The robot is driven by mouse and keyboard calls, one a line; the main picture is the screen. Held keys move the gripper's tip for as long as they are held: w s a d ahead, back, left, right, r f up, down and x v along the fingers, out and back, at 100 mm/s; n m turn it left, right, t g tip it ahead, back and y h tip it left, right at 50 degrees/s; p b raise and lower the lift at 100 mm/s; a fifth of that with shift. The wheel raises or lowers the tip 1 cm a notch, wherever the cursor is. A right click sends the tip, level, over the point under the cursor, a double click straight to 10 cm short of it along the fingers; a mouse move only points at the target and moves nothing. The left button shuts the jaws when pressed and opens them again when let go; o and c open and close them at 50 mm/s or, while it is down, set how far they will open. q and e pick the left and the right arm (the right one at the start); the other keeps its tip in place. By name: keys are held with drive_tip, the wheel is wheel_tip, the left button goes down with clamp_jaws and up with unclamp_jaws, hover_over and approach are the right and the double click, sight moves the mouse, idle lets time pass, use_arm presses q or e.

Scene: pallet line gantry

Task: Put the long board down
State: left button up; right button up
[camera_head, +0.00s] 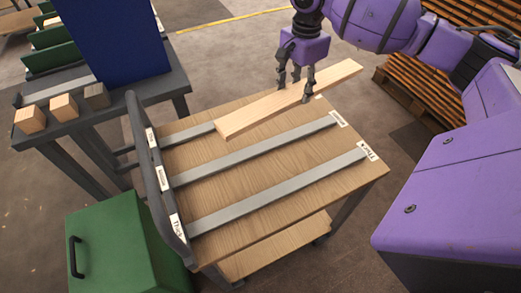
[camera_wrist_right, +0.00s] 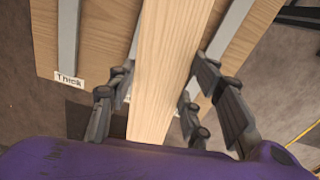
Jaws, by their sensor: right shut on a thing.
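The long board (camera_head: 262,110) is pale wood and lies level or nearly so over the far side of the wooden cart top (camera_head: 268,178). My right gripper (camera_head: 296,90) is shut on the board nearer its right end. In the right wrist view the board (camera_wrist_right: 168,60) runs between the fingers of the gripper (camera_wrist_right: 160,105), which flank it on both sides. The board covers part of the farthest grey strip on the cart. I cannot tell whether the board touches the cart top. My left gripper is not in view.
Grey strips (camera_head: 280,188) with white labels cross the cart, and a dark handle rail (camera_head: 150,165) stands at its left end. A green box (camera_head: 125,245) is at lower left. A side table (camera_head: 180,85) holds small wooden blocks (camera_head: 63,107) and a blue panel (camera_head: 112,40). Pallets (camera_head: 410,90) stand at right.

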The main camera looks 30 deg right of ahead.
sight(277, 103)
drive_tip(key=shift+w+d+r+m, duration=0.6)
drive_tip(key=shift+w+r+m, duration=0.15)
drive_tip(key=shift+r+m, duration=0.05)
drive_tip(key=s+a+f, duration=0.1)
drive_tip(key=a, duration=0.1)
drive_tip(key=s+a+f, duration=0.1)
drive_tip(key=a, duration=0.2)
drive_tip(key=a+f, duration=0.1)
drive_tip(key=a, duration=0.2)
drive_tip(key=shift+s+a+f+b, duration=0.2)
drive_tip(key=shift+s+f+b, duration=0.1)
drive_tip(key=shift+s, duration=0.1)
drive_tip(key=a+f, duration=0.1)
drive_tip(key=f, duration=0.1)
drive_tip(key=s+a+f, duration=0.1)
drive_tip(key=a+f, duration=0.1)
drive_tip(key=shift+f, duration=0.15)
drive_tip(key=shift+s+a+f+b, duration=0.25)
drive_tip(key=shift+a+f+b, duration=0.05)
drive_tip(key=shift+a+f, duration=0.35)
wheel_tip(277, 103, down, 3)
drive_tip(key=shift+s+a+f+b, duration=0.1)
drive_tip(key=shift+a+f+b, duration=0.1)
drive_tip(key=shift+b, duration=0.1)
drive_tip(key=shift+d, duration=0.1)
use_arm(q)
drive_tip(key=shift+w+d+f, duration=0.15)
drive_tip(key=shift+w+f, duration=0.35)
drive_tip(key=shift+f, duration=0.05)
